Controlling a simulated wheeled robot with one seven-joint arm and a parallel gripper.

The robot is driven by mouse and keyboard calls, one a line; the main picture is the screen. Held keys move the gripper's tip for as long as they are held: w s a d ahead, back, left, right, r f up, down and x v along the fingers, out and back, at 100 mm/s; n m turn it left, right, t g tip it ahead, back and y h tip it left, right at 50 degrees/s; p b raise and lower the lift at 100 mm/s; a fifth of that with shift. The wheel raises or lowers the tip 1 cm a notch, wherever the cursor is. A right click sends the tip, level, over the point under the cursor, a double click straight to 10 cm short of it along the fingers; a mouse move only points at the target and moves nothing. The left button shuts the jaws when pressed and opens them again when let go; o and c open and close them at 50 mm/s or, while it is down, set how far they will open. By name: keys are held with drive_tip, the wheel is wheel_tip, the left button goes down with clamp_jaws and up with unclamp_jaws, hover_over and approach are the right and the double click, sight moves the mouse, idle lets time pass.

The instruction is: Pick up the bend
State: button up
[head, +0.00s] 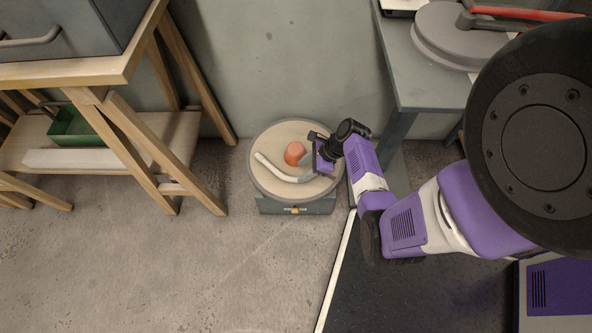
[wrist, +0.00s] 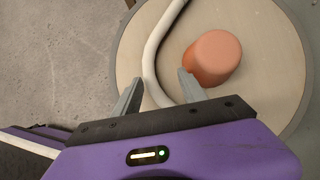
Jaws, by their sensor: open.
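The bend (head: 273,168) is a white curved tube lying on a round pale wooden reel top (head: 266,189) near the wall. In the wrist view the bend (wrist: 153,55) runs down from the top edge and curves right between my fingers. My gripper (wrist: 160,90) is open, with one grey finger on each side of the bend; I cannot tell whether either touches it. In the head view my gripper (head: 309,165) is over the right part of the reel top and hides part of the bend's right end.
An orange cylinder (head: 294,153) stands on the reel top, close to my right finger in the wrist view (wrist: 212,58). A wooden trestle bench (head: 110,72) with a green tray (head: 75,126) is left. A grey table (head: 425,80) is right. Floor at front left is clear.

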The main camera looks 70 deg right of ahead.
drive_tip(key=b+x, duration=0.1)
drive_tip(key=x, duration=0.1)
drive_tip(key=shift+w+f, duration=0.25)
drive_tip(key=shift+f, duration=0.05)
drive_tip(key=shift+c, duration=0.2)
clamp_jaws()
drive_tip(key=shift+r, duration=0.1)
